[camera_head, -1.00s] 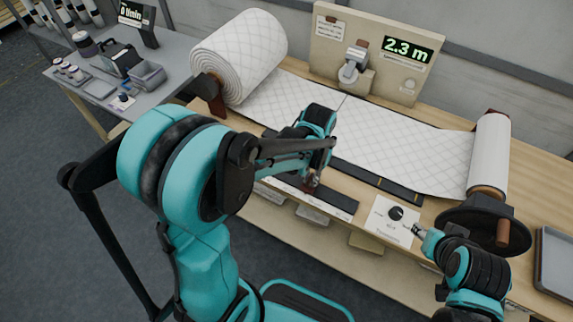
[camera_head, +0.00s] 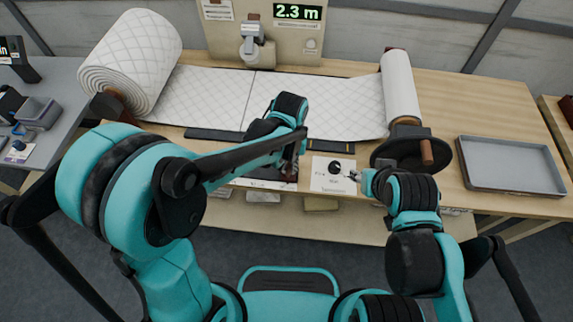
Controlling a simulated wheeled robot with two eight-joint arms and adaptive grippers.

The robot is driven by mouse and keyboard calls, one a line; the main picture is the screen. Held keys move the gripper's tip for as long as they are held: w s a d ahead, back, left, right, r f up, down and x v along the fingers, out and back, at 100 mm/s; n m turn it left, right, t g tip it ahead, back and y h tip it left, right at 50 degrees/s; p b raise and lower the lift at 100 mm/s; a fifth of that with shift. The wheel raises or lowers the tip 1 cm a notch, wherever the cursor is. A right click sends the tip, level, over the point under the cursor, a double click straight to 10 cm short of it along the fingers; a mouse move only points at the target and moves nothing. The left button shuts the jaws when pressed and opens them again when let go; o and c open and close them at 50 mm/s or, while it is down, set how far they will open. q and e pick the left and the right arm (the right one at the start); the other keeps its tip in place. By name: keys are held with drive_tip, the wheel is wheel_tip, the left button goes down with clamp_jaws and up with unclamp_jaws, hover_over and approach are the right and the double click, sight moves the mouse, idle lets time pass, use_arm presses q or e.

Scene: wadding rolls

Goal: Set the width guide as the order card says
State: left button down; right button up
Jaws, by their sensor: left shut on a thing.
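A wide white quilted wadding roll (camera_head: 137,62) stands at the left of the bench. Its sheet (camera_head: 207,98) runs across to a narrower roll (camera_head: 400,88) at the right. A black guide rail (camera_head: 212,135) lies along the sheet's near edge. My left gripper (camera_head: 290,168) is at this edge, shut on a small part that its own fingers hide; I cannot tell clearly which part. My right gripper (camera_head: 356,175) is beside a black knob (camera_head: 335,167) on a white plate (camera_head: 322,181); its fingers are too small to judge. The order card's writing is not readable.
A back panel carries a display (camera_head: 297,12) reading 2.3 m and a grey device (camera_head: 251,47). A black hand wheel (camera_head: 411,148) stands close right of my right gripper. An empty grey tray (camera_head: 511,187) lies at the right. A side table (camera_head: 62,75) is at the left.

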sight(290, 166)
use_arm(q)
drive_tip(key=c, duration=1.6)
unclamp_jaws()
drive_tip(key=shift+d, duration=0.3)
drive_tip(key=shift+o, duration=0.2)
wheel_tip(290, 166, up, 12)
drive_tip(key=shift+a, duration=0.1)
drive_tip(key=s+a+t, duration=0.3)
drive_tip(key=s+a, duration=0.1)
drive_tip(key=a, duration=0.4)
drive_tip(key=s+a+t, duration=0.4)
drive_tip(key=a, duration=0.5)
drive_tip(key=shift+s+f+n, duration=0.15)
drive_tip(key=shift+s+n, duration=0.1)
drive_tip(key=shift+n, duration=0.15)
